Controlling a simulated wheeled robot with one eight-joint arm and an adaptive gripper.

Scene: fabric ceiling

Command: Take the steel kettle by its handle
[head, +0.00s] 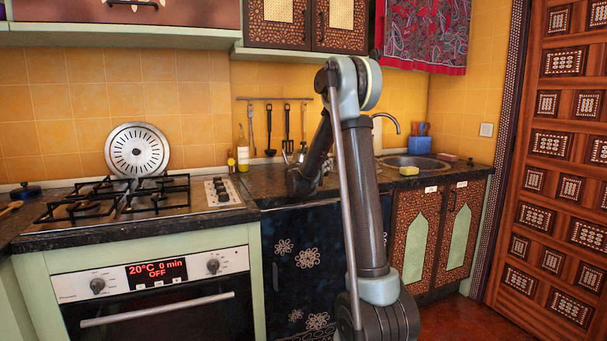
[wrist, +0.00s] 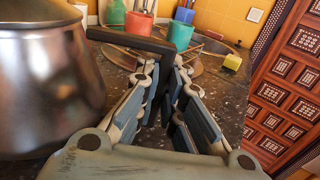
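The steel kettle (wrist: 45,85) fills the left side of the wrist view, a round shiny body cut off by the frame edge. Its black handle (wrist: 130,40) reaches right from the body and bends down between the fingers of my gripper (wrist: 163,72). The fingers lean inward and close around the handle's downward part, with one finger on each side. In the head view my forearm reaches to the dark counter, and I cannot make out the kettle or the fingertips there.
The gas stove (head: 120,197) with a perforated steel disc (head: 137,150) stands left. The sink (head: 415,161) lies right, with a yellow sponge (head: 409,170) near it. Utensils (head: 287,130) hang on the wall.

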